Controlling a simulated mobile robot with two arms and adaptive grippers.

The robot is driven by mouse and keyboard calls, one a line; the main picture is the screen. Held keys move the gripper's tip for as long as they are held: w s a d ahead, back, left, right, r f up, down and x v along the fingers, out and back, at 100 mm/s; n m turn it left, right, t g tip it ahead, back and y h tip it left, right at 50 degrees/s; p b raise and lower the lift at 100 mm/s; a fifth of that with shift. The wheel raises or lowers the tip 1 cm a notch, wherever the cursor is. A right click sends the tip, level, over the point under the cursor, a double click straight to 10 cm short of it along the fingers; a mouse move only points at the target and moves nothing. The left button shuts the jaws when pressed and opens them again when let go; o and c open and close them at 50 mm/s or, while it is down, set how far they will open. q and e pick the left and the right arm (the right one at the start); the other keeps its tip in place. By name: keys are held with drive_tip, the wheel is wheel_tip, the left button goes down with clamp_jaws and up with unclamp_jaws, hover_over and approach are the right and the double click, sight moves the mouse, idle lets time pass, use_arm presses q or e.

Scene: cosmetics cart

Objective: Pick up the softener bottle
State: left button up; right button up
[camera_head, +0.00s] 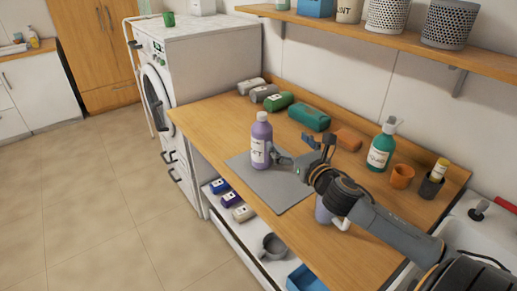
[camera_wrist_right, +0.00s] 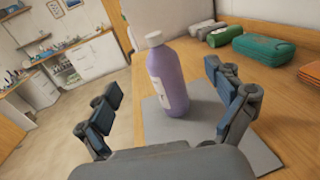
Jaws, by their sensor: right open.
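The softener bottle (camera_head: 261,142) is purple with a pale cap and a white label. It stands upright on a grey mat (camera_head: 292,192) on the wooden counter. My right gripper (camera_head: 304,153) is open and empty, low over the mat just right of the bottle, with its fingers toward it. In the right wrist view the bottle (camera_wrist_right: 173,78) stands ahead, between the lines of the two spread fingers (camera_wrist_right: 162,98). My left gripper is not in view.
Rolled towels (camera_head: 279,101) lie along the wall behind the bottle. A green pump bottle (camera_head: 381,150) and an orange cup (camera_head: 402,176) stand at the right. A shelf (camera_head: 350,38) hangs above.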

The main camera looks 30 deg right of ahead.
sight(264, 123)
drive_tip(key=w, duration=0.3)
drive_tip(key=w+p, duration=0.1)
drive_tip(key=w, duration=0.2)
drive_tip(key=w+d+f, duration=0.1)
drive_tip(key=w, duration=0.2)
drive_tip(key=shift+w, duration=0.1)
drive_tip(key=shift+w+r+p, duration=0.1)
drive_tip(key=shift+w+p, duration=0.25)
drive_tip(key=shift+p, duration=0.1)
drive_tip(key=w+p, duration=0.1)
drive_tip(key=w, duration=0.3)
drive_tip(key=shift+w, duration=0.4)
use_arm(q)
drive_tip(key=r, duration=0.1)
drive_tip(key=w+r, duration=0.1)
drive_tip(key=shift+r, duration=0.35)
use_arm(e)
drive_tip(key=shift+s, duration=0.1)
drive_tip(key=shift+c, duration=0.3)
drive_tip(key=c, duration=1.8)
drive_tip(key=shift+c, duration=0.4)
